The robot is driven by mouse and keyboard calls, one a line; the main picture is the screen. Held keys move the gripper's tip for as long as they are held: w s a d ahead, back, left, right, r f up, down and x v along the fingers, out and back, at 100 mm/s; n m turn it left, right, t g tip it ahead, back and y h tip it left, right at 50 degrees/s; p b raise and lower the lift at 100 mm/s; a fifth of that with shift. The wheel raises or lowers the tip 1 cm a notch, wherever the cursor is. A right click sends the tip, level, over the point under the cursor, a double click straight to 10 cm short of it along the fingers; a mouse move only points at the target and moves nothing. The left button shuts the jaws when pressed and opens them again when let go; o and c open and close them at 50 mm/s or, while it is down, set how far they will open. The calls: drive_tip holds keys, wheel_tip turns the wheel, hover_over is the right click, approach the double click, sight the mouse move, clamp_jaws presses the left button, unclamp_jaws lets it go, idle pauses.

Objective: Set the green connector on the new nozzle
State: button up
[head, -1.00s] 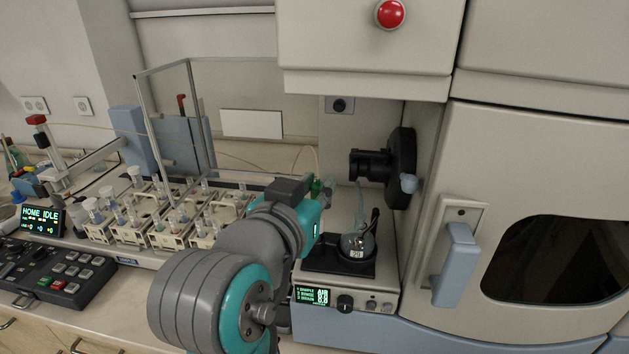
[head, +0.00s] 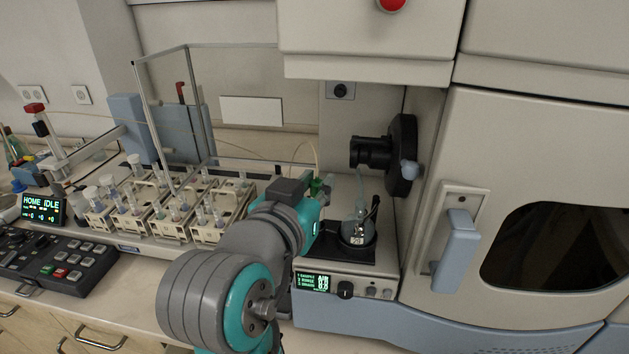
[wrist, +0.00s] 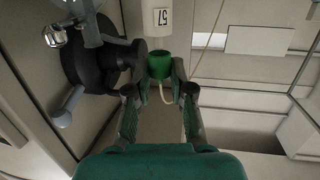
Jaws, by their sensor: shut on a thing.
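The green connector (wrist: 160,66) is between the fingertips of my gripper (wrist: 159,80) in the wrist view. My gripper is shut on it. A thin pale tube shows below the connector. A white cylinder with a numbered label (wrist: 161,18) lines up directly above the connector; I cannot tell whether the two are joined. In the head view the connector shows as a small green piece (head: 317,187) at the end of my arm, left of a glass vessel with a label (head: 358,228). My fingers are mostly hidden there. I cannot tell for sure which part is the new nozzle.
A black round mount (head: 402,155) stands right of the gripper, and in the wrist view (wrist: 95,60) it is close on the left. Racks of vials (head: 165,215) stand left. The instrument door handle (head: 456,250) juts out at right. A white cabinet hangs above.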

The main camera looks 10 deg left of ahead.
drive_tip(key=shift+f, duration=0.8)
drive_tip(key=o, duration=0.9)
drive_tip(key=shift+v, duration=6)
drive_tip(key=shift+a, duration=0.1)
